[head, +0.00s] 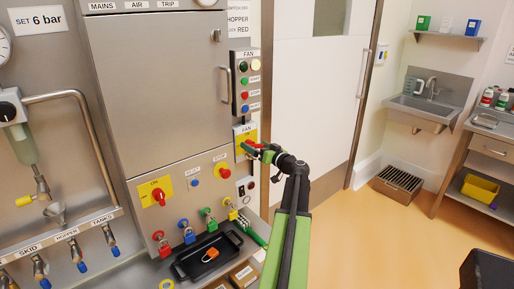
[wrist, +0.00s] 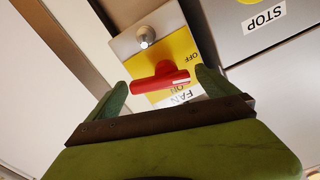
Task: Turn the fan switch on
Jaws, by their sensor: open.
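The fan switch is a red handle (wrist: 152,84) on a yellow plate (wrist: 177,50) marked OFF, ON and FAN, seen upside down in the wrist view. The handle lies crosswise, with a white mark at its right end. In the head view the fan switch's yellow plate (head: 240,136) is on the steel panel's right side, partly hidden by my gripper (head: 248,147). In the wrist view my gripper (wrist: 161,82) is open, one finger near each end of the handle. I cannot tell whether either finger touches it.
A silver padlock-like knob (wrist: 145,37) sits by the plate. A FAN button box (head: 245,82) is above the switch. A white door (head: 305,100) stands behind; the floor (head: 390,235) at right is clear.

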